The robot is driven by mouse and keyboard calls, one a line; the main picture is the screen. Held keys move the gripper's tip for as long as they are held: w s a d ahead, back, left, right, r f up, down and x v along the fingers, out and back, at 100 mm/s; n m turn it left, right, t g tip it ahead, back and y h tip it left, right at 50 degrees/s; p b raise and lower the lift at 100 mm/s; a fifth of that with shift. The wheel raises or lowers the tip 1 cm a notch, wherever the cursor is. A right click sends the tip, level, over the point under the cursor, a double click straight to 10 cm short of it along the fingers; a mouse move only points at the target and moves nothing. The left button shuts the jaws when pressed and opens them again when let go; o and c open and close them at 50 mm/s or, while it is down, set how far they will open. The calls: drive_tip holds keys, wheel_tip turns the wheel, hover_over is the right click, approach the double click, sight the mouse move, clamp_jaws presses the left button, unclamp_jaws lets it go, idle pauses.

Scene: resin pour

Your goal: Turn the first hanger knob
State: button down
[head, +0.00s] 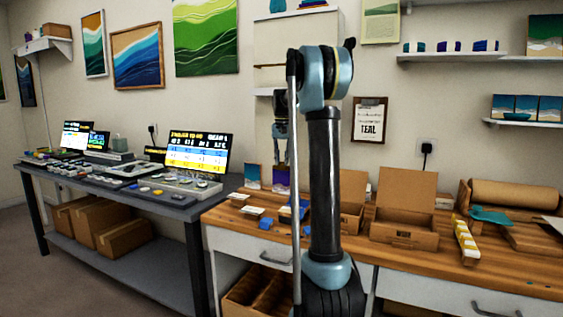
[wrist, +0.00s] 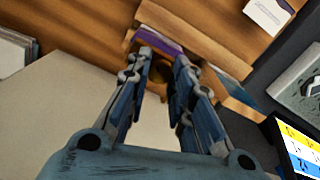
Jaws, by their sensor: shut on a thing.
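My gripper (head: 282,158) points down in front of the wall, above the back of the wooden bench, in the head view. In the wrist view its fingers (wrist: 163,62) run nearly parallel with a narrow gap. A small round brown thing (wrist: 160,74), perhaps the hanger knob, shows between the fingertips. The fingers are shut on it; the fingers and shadow hide part of its outline. I cannot make out a knob in the head view, where it is too small or hidden.
A purple panel (head: 281,177) and a blue panel (head: 252,174) stand below my gripper. An open cardboard box (head: 404,235) stands right of my arm on the wooden bench (head: 480,273). A lit screen (head: 199,152) stands on the dark table at left.

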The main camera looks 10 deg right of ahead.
drive_tip(key=m, duration=0.4)
drive_tip(key=shift+m, duration=2.6)
drive_tip(key=c, duration=1.4)
unclamp_jaws()
drive_tip(key=shift+o, duration=0.2)
wheel_tip(320, 180, up, 12)
